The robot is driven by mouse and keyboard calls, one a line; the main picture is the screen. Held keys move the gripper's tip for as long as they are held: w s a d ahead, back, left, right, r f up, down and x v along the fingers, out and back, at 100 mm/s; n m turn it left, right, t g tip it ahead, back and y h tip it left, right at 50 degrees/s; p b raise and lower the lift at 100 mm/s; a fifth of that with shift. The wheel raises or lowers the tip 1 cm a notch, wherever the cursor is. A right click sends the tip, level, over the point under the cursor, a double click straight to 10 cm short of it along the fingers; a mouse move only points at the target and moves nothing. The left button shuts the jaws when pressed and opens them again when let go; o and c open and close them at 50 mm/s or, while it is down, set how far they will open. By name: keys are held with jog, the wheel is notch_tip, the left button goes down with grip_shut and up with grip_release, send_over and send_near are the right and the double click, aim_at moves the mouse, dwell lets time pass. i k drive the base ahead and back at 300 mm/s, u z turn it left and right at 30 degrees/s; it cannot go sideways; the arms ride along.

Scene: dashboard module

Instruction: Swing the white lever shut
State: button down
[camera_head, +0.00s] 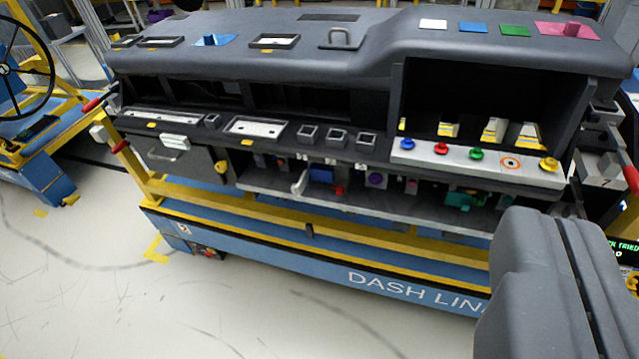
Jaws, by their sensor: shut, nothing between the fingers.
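The white lever (299,183) is a small part near the middle of the low grey shelf under the dashboard. It stands up at a slant, next to a blue block (321,173). It is small in this view, so I cannot tell its exact angle. My gripper (556,216) is the large dark grey shape at the bottom right. Its two fingers lie together, shut and empty. It is well to the right of the lever and nearer the camera, not touching it.
The dark dashboard (280,55) rests on a blue and yellow cart (300,250). Coloured knobs sit on a white panel (480,162) at right, above the shelf. A red-tipped yellow handle (122,147) stands at left. Pale floor (130,290) is open in front.

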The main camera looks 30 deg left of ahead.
aim_at(297, 189)
jog(key=z, duration=2.35)
jog(key=k, duration=2.05)
jog(key=u, duration=1.8)
jog(key=i, duration=0.55)
jog(key=u, duration=0.15)
